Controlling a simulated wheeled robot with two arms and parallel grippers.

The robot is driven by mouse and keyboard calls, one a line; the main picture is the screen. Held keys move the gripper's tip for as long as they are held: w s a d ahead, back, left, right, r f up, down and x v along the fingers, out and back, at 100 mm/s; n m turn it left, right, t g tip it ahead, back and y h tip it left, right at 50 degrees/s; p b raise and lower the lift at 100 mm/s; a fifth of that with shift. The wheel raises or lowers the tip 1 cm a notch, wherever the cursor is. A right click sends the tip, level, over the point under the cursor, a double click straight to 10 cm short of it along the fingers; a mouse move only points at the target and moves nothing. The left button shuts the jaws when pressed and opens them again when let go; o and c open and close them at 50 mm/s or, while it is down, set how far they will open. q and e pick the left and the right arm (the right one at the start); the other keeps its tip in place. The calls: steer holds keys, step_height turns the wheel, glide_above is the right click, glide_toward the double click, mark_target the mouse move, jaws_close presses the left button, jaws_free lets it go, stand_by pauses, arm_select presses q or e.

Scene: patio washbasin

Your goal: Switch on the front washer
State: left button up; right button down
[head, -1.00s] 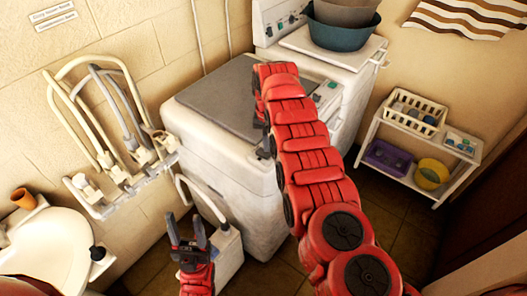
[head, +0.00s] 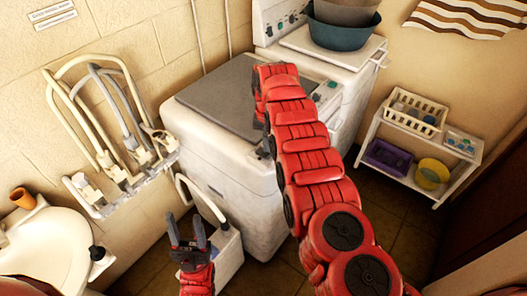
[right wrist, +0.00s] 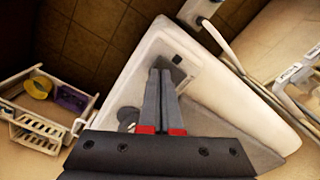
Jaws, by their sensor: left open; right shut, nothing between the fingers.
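The front washer (head: 235,165) is a white box with a grey lid (head: 215,95) in the middle of the head view. Part of its control panel (head: 328,92) shows to the right of my right arm, which reaches over the washer and hides the rest. My right gripper is hidden behind that arm in the head view. In the right wrist view my right gripper (right wrist: 160,78) is shut and empty, its fingertips over the washer's pale panel near a small black square button (right wrist: 178,58). Whether they touch is unclear. My left gripper (head: 187,232) is open and empty, low in front of the washer.
A second white machine (head: 345,75) stands behind, with a green basin (head: 340,35) on top. A low shelf (head: 395,170) with baskets is at the right. A wall rack (head: 125,180) and a washbasin (head: 50,250) are at the left. Tiled floor is free before the shelf.

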steer(key=shift+f+b, duration=0.4)
steer(key=shift+f, duration=0.25)
stand_by(0.3)
steer(key=shift+r+p, duration=0.8)
steer(key=shift+r, duration=0.5)
step_height(320, 180, up, 2)
steer(key=shift+r, duration=1.25)
steer(key=shift+f, duration=0.1)
